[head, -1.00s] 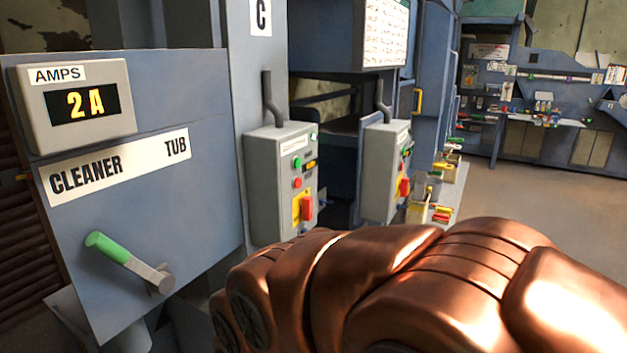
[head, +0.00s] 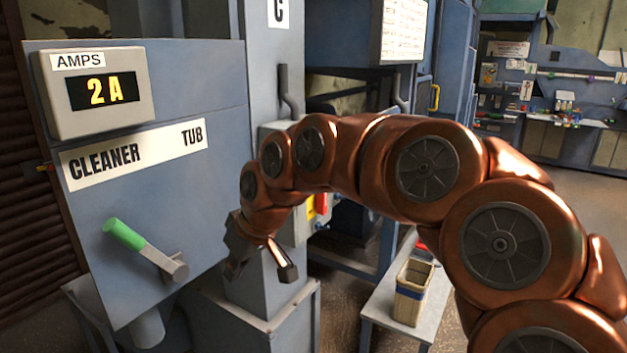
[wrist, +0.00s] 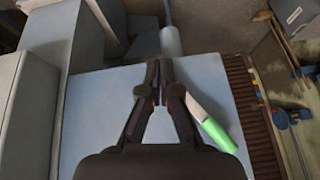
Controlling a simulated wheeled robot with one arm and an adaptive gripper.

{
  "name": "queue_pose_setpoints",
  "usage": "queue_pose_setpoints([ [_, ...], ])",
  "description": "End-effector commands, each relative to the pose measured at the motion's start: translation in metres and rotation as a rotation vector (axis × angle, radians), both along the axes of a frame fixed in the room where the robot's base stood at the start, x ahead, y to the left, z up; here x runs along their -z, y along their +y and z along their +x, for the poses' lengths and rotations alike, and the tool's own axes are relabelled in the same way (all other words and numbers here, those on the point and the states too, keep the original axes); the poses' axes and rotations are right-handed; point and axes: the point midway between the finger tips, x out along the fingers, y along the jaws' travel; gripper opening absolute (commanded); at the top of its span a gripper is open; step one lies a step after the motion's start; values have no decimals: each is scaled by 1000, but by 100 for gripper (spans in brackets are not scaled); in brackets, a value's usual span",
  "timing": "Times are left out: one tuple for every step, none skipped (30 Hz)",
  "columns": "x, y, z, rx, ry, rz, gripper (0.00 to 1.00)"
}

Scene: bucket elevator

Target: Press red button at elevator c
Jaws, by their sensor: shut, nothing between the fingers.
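The sign marked C (head: 278,12) is at the top of a blue-grey column in the head view. Below it is the grey control box (head: 302,228), mostly covered by my copper arm. Its round red button is hidden behind the arm; part of a red switch (head: 321,203) on a yellow plate shows. My gripper (head: 261,268) hangs in front of the column, below and left of the box, pointing down. In the wrist view my gripper (wrist: 159,88) has its fingers together and empty, over the blue panel. No contact with the box is visible.
The cleaner tub panel (head: 200,95) with an amps display (head: 97,92) stands at left. Its green-handled lever (head: 125,234) sticks out near my gripper, and also shows in the wrist view (wrist: 218,135). A bin (head: 412,292) stands on a low bench at right. Open floor lies beyond.

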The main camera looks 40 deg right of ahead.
Motion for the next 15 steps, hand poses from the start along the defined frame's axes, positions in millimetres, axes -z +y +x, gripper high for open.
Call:
queue_pose_setpoints([
  [-9, -21, 20, 20, -53, 13, 0],
  [-15, -34, 30, 31, -84, 15, 0],
  [-22, -51, 42, 47, -123, 18, 0],
  [-27, -65, 51, 61, -154, 18, 0],
  [-31, -80, 59, 77, -180, 19, 0],
  [-36, -100, 67, 98, -213, 18, 0],
  [-39, -116, 73, 115, -238, 16, 0],
  [-43, -132, 78, 133, -261, 13, 0],
  [-45, -154, 83, 159, -288, 10, 0],
  [-46, -170, 87, 178, -307, 4, 0],
  [-48, -187, 90, 198, -327, 0, 0],
  [-50, -210, 92, 227, -354, -8, 0],
  [-50, -227, 93, 248, -370, -16, 0],
  [-50, -243, 93, 269, -385, -21, 0],
  [-49, -265, 92, 297, -403, -32, 0],
])
